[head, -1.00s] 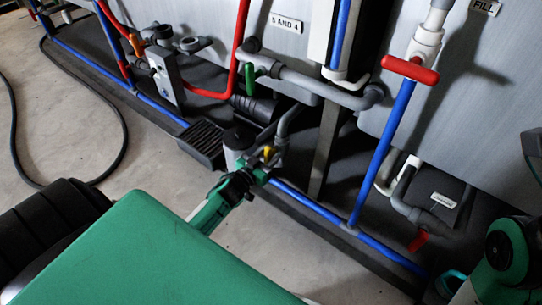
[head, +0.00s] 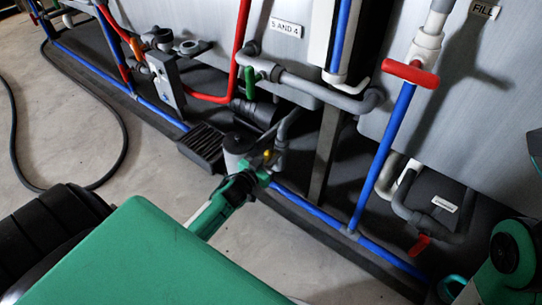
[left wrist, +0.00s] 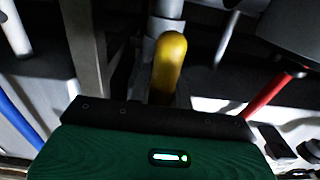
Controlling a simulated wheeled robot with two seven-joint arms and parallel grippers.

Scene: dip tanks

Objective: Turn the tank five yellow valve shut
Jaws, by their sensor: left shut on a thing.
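The yellow valve (head: 267,154) is a small lever on a grey pipe low in front of the tanks; most of it is hidden by my left gripper in the head view. My left gripper (head: 262,165) is at the valve and shut on its handle. In the left wrist view the yellow handle (left wrist: 169,62) stands upright in front of the gripper's dark front edge (left wrist: 150,118), below a grey pipe fitting. The fingertips are hidden there. My right gripper cannot be made out; only part of my right arm shows at the lower right of the head view.
A red-handled valve (head: 410,73) sits on the blue and white pipe at right. A green lever (head: 249,83) hangs on the grey pipe above. A low red handle (head: 419,246) is at lower right. Blue pipe (head: 310,209) runs along the floor. Open floor (head: 60,130) lies left.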

